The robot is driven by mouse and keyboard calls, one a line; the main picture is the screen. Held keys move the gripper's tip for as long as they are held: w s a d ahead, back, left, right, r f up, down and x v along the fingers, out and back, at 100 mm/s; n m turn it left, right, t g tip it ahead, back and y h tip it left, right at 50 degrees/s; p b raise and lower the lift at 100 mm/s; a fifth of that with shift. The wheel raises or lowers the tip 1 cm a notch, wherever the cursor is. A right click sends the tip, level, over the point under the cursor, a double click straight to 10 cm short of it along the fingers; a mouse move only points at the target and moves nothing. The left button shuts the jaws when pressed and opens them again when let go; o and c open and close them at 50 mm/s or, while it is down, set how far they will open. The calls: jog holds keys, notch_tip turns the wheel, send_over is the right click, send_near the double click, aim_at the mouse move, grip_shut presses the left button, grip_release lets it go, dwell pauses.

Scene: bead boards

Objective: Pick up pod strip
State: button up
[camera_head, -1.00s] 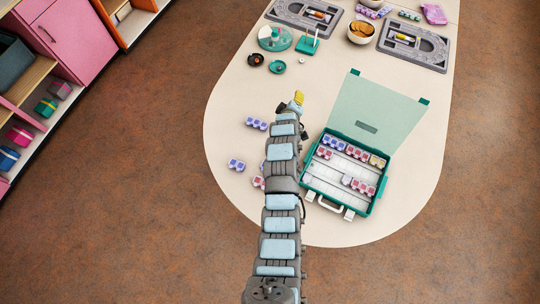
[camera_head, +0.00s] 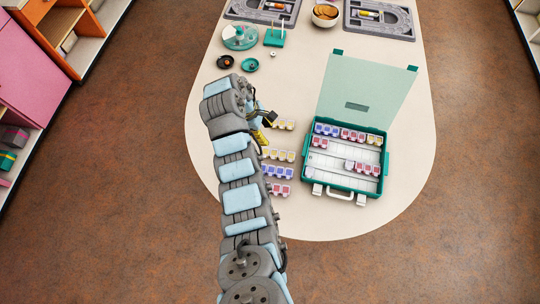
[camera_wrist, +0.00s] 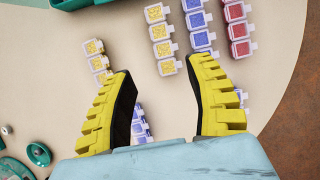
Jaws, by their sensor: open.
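In the wrist view, pod strips lie on the table: a short yellow one (camera_wrist: 97,55) by the left finger, a longer yellow one (camera_wrist: 161,40) ahead, a blue one (camera_wrist: 198,22) and a red one (camera_wrist: 238,28) to the right. Another blue strip (camera_wrist: 140,124) lies lower, partly hidden by the left finger and my gripper's body. In the head view, yellow strips (camera_head: 279,154), a blue strip (camera_head: 278,171) and a red strip (camera_head: 280,188) lie right of my arm.
An open teal case (camera_head: 386,165) holding several pod strips stands right of the loose strips, its lid raised. A round teal dish (camera_head: 241,37), small round pieces (camera_head: 250,65), a bowl (camera_head: 325,14) and grey trays (camera_head: 380,20) stand farther back. Table is clear right of the case.

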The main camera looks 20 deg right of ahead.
aim_at(281, 155)
jog(key=x, duration=0.8)
jog(key=b+x, duration=0.1)
jog(key=x, duration=0.3)
jog(key=shift+s, duration=0.3)
jog(key=shift+f, duration=0.1)
jog(key=shift+f, duration=0.1)
jog(key=shift+x, duration=1.2)
jog(key=shift+b+x, duration=0.35)
jog(key=shift+x, duration=0.9)
jog(key=shift+w+a+f, duration=0.1)
jog(key=shift+a, duration=0.1)
grip_shut()
